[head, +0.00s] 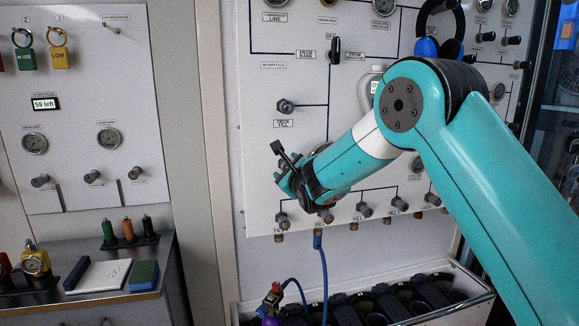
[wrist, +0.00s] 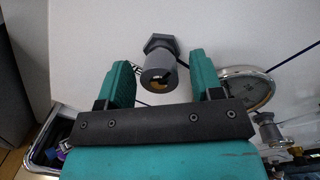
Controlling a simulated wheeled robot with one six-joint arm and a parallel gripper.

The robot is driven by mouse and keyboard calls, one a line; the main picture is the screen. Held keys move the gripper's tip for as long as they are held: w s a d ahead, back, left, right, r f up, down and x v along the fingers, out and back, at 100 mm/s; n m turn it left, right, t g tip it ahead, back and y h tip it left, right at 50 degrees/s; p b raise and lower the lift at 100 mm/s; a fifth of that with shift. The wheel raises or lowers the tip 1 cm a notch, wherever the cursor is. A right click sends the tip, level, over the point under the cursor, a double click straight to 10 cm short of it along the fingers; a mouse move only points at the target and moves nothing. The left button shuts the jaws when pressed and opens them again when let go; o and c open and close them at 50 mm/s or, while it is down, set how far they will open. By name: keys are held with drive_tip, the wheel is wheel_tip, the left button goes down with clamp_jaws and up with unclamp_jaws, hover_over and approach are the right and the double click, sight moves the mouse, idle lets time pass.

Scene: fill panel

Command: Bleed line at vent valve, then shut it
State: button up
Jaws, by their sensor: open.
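In the wrist view a grey round valve knob (wrist: 158,76) with a brass-coloured centre stands out from the white panel on a dark hex nut. My gripper (wrist: 168,76) is open, with one teal finger on each side of this knob. Gaps show between the knob and both fingers, and I cannot tell how deep it sits between them. In the head view my gripper (head: 284,175) is at the panel's lower left, and its fingers and wrist hide the knob there. No readable label shows whether this knob is the vent valve.
A round gauge (wrist: 247,90) sits close right of the fingers. The white fill panel (head: 262,190) carries another knob (head: 286,106) above and a row of fill valves (head: 364,209) below. A blue hose (head: 323,265) hangs beneath. A bench (head: 120,305) with tools stands left.

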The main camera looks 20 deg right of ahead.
drive_tip(key=c, duration=0.9)
drive_tip(key=shift+f+b, duration=0.15)
drive_tip(key=shift+b, duration=0.4)
